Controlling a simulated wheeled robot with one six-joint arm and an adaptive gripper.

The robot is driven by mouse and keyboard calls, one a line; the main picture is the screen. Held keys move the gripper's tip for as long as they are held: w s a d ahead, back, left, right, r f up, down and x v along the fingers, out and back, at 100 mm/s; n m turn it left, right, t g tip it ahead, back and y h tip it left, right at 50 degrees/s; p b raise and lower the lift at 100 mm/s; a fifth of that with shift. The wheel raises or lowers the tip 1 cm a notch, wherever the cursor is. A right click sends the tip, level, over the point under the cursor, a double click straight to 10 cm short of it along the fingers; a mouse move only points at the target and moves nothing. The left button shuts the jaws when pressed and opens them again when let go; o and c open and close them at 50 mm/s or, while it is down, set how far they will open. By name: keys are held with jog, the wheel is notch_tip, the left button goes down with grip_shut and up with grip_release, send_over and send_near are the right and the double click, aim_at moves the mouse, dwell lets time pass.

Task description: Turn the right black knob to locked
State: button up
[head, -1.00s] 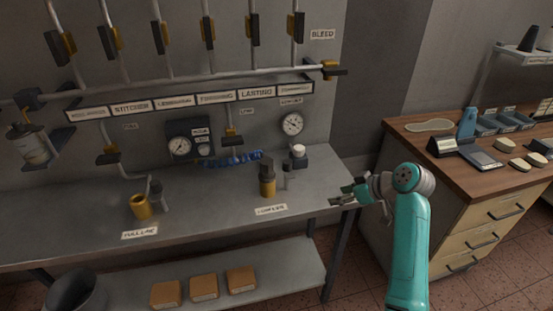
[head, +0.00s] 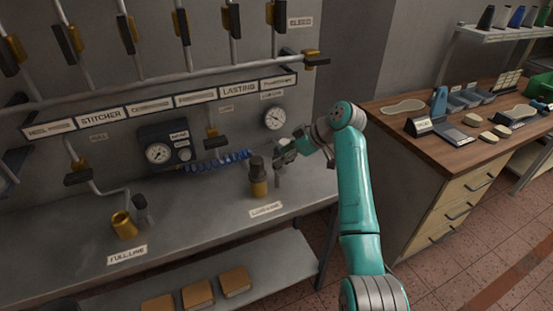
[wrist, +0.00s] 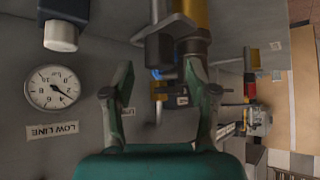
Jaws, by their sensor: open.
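The dark knob (head: 256,164) sits on top of a brass cylinder (head: 259,188) at the right end of the bench. It shows in the wrist view (wrist: 193,44) under the brass (wrist: 192,16), as that picture is upside down. A slim grey post with a dark head (wrist: 159,50) stands beside it. My gripper (head: 284,153) is just right of the knob in the head view. In the wrist view my gripper (wrist: 158,80) is open and empty, one fingertip close to the knob; I cannot tell whether they touch. No marking for locked is readable.
A round gauge (wrist: 52,88) with a low-line label (wrist: 52,130) is on the wall beside my gripper. A white-capped dark fitting (wrist: 61,32) is close too. A blue coiled hose (head: 222,160) runs behind the knob. Another brass cylinder (head: 123,226) stands left, with clear bench between.

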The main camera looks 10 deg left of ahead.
jog(key=shift+x, duration=1.55)
grip_shut()
